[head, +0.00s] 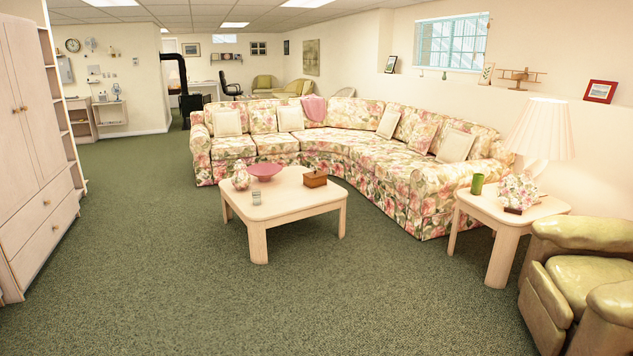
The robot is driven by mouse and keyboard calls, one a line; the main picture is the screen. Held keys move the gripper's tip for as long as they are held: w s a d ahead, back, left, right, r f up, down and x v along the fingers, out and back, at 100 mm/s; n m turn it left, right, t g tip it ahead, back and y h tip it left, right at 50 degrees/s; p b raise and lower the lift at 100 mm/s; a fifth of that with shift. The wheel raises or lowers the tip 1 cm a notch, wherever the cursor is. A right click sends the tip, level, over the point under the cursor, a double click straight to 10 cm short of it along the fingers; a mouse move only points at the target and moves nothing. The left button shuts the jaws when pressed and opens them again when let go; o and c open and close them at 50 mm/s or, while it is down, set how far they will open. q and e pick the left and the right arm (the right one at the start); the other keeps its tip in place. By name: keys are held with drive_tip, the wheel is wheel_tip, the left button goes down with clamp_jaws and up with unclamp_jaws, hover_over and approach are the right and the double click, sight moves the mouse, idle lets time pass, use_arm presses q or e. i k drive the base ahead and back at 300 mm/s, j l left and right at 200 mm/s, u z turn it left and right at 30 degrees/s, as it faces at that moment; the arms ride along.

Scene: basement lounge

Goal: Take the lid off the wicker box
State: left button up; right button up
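A small brown box (315,179), which looks like the wicker box, stands on the right part of the low coffee table (290,209). Its top looks covered, with a small dark spot on it; it is too small to make out the lid's edge. Neither of my grippers shows in the head view.
A pink bowl (265,171), a patterned vase (240,177) and a glass (256,197) share the coffee table. A floral sectional sofa (370,168) curves behind and right of it. A side table (512,214) and green armchair (582,285) stand at right. Green carpet (200,290) in front is clear.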

sight(315, 174)
drive_tip(key=i, duration=6.3)
drive_tip(key=j+z, duration=0.2)
drive_tip(key=z, duration=0.2)
